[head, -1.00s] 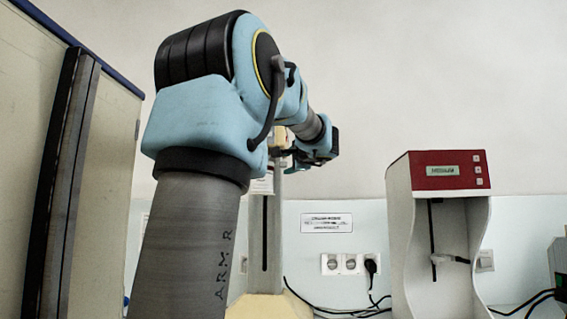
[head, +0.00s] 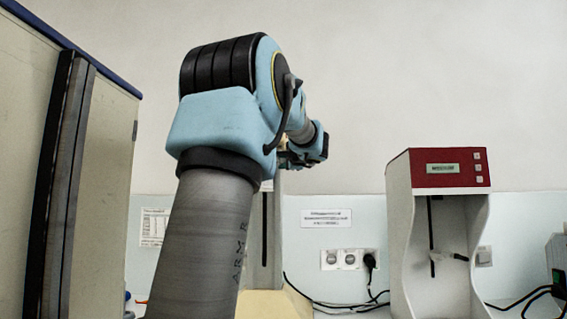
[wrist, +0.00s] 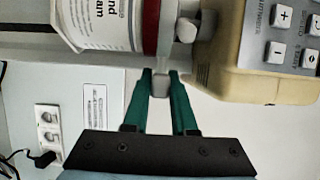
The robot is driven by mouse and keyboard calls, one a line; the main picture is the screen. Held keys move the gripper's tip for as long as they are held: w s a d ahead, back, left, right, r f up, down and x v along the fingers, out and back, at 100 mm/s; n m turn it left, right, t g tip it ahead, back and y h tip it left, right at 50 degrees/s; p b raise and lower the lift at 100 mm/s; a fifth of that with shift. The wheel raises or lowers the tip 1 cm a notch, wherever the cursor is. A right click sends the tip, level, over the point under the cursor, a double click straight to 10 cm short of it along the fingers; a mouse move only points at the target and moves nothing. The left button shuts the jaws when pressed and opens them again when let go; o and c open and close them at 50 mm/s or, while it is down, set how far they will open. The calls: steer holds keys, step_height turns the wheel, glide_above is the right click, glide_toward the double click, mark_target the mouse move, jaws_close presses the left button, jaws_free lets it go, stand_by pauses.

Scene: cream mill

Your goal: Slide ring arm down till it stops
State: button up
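In the wrist view, the green fingers of my gripper (wrist: 160,78) stand on both sides of a small grey block (wrist: 160,86), which looks like the ring arm's end piece, and appear closed on it. A white labelled jar (wrist: 108,22) with a red band lies just beyond the fingertips. A beige mill head with keys (wrist: 245,65) is to the right, with a whitish knob beside the jar. My arm hides the jar and the ring arm there.
A red-topped white machine (head: 450,172) stands to the right, with a slot and small arm inside. Wall sockets (head: 341,259) and black cables (head: 335,304) are behind. A tall cream cabinet (head: 100,180) bounds the left. The wall space between is open.

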jaws_close()
stand_by(0.9)
